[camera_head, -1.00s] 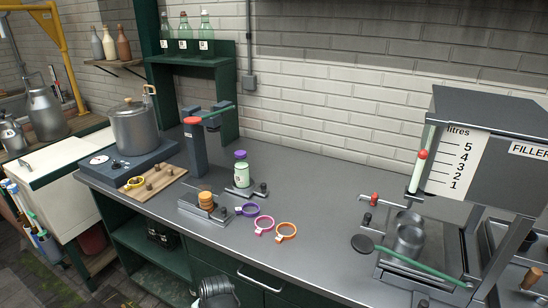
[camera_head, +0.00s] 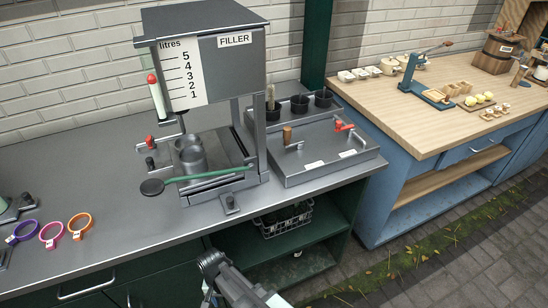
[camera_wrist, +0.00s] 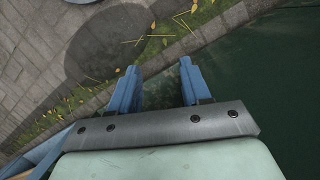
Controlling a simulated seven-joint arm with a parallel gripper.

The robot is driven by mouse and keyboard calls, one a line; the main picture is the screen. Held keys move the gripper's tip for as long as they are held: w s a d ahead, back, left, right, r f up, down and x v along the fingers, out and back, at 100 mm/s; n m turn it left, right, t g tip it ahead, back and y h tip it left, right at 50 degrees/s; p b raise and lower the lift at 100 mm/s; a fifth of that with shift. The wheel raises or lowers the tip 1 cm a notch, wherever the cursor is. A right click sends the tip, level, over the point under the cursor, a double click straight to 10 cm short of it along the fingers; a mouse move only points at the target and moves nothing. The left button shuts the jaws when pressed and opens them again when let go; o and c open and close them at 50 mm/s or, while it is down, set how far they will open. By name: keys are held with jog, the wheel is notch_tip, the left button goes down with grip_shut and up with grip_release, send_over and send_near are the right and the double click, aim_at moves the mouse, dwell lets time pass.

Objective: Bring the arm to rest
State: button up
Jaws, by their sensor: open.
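My gripper shows in the wrist view (camera_wrist: 160,90) with its two blue fingers apart and nothing between them. It hangs in front of the dark green cabinet side, above the paved floor and a strip of grass with yellow leaves. In the head view my arm (camera_head: 232,280) shows at the bottom centre, in front of the steel counter (camera_head: 110,160). The gripper's fingertips cannot be made out in that view.
The filler (camera_head: 215,65) stands on the counter, with a metal cup (camera_head: 192,160) and a green-handled lever (camera_head: 205,178). Purple, pink and orange rings (camera_head: 80,224) lie at left. A wire basket (camera_head: 285,218) sits on the shelf below. A blue wooden-topped bench (camera_head: 420,120) stands at right.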

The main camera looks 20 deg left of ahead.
jog(key=w+d+f+m+g, duration=0.1)
jog(key=w+d+f, duration=0.2)
jog(key=d, duration=0.6)
jog(key=w+d+f, duration=0.2)
jog(key=d, duration=0.7)
jog(key=w+d+f+m+g, duration=0.1)
jog(key=w+d+f, duration=0.2)
jog(key=d, duration=0.5)
jog(key=s+d+f+m+g, duration=0.1)
jog(key=s+d, duration=0.4)
jog(key=d, duration=0.5)
jog(key=s+d+f+m+g+y, duration=0.1)
jog(key=s+d+f+g, duration=0.1)
jog(key=s+d, duration=0.4)
jog(key=shift+d+f+y, duration=0.3)
jog(key=shift+d+f, duration=0.25)
jog(key=shift+d, duration=2.2)
jog(key=shift+o, duration=0.3)
